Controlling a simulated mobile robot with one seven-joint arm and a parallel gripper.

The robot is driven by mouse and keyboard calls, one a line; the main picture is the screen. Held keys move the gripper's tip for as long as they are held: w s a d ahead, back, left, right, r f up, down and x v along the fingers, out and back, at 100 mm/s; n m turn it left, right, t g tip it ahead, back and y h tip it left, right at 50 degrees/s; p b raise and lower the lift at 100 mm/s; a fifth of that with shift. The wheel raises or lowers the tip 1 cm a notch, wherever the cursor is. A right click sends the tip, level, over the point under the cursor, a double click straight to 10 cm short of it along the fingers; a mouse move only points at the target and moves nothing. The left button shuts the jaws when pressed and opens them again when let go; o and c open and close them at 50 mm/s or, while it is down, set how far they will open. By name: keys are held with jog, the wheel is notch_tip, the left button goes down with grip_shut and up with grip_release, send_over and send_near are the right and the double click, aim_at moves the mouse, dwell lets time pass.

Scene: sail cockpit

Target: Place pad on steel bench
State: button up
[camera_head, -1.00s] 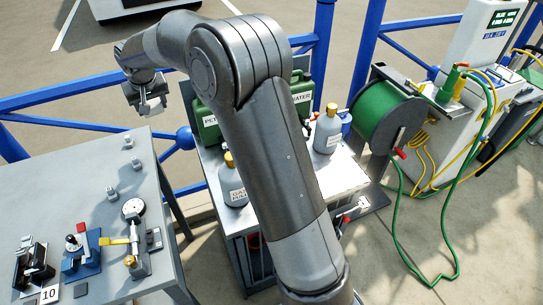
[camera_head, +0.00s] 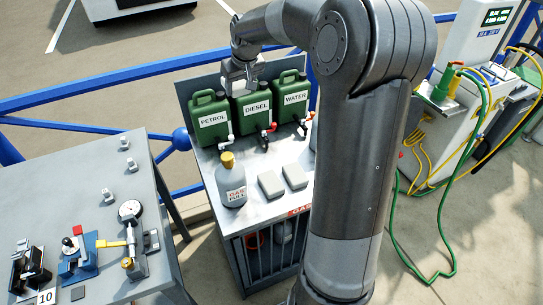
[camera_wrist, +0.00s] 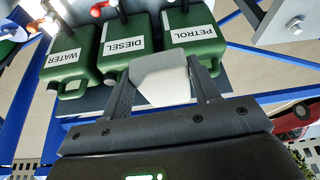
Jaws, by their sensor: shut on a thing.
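The held pad cannot be made out clearly in the head view. The metal-topped bench (camera_head: 262,211) looks like the steel bench. Two flat light-grey pads (camera_head: 271,184) (camera_head: 295,176) lie side by side on its top, near its front edge.
Green cans labelled petrol (camera_head: 209,119), diesel (camera_head: 252,109) and water (camera_head: 291,97) line the bench's back. A grey gas bottle (camera_head: 231,183) stands left of the pads. A grey table (camera_head: 75,190) with fittings is at left. My arm covers the bench's right end.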

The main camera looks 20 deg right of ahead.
jog(key=s+d, duration=1.4)
jog(key=d, duration=0.3)
jog(key=s+d+f+m, duration=0.15)
jog(key=s+d, duration=0.25)
jog(key=s, duration=0.4)
jog(key=s+d+f, duration=0.2)
jog(key=s+d, duration=0.3)
jog(key=s, duration=0.4)
notch_tip(320, 180, down, 12)
jog(key=w+a+f, duration=0.2)
jog(key=w, duration=0.1)
jog(key=w+a+f, duration=0.1)
jog(key=w+f, duration=0.1)
jog(key=w, duration=0.2)
jog(key=w+a+f, duration=0.2)
jog(key=w, duration=0.1)
jog(key=shift+w+a+f, duration=0.3)
jog(key=shift+f, duration=2.15)
